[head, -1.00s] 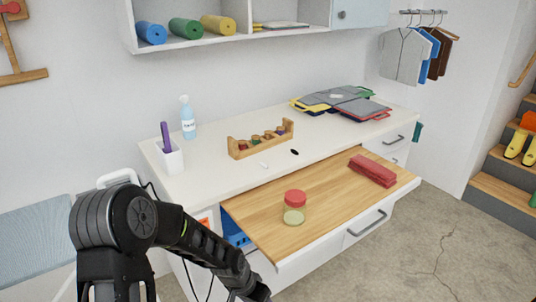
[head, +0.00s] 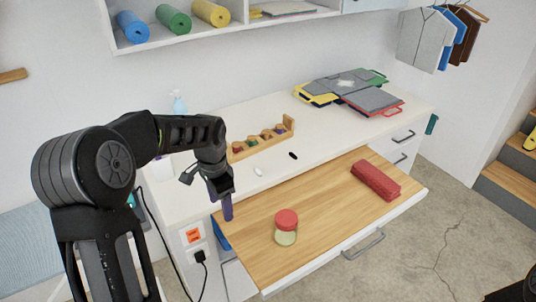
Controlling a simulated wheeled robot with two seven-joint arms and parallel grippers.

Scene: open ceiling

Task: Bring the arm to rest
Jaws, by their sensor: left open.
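My left arm comes in from the left, bent at a black elbow. Its gripper (head: 217,188) hangs open over the left end of the desk, in front of the white cup (head: 161,168). A dark purple-blue piece (head: 227,208) shows directly below the gripper. I cannot tell whether it is held, touching or only behind the jaws. The arm hides most of the cup and part of the spray bottle (head: 178,103).
The wooden pull-out top (head: 330,210) bears a red-lidded jar (head: 286,228) and a red case (head: 375,180). A wooden rack (head: 262,140) and stacked folders (head: 372,98) stand on the white desk (head: 330,135). A shelf with rolled mats (head: 172,20) hangs above.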

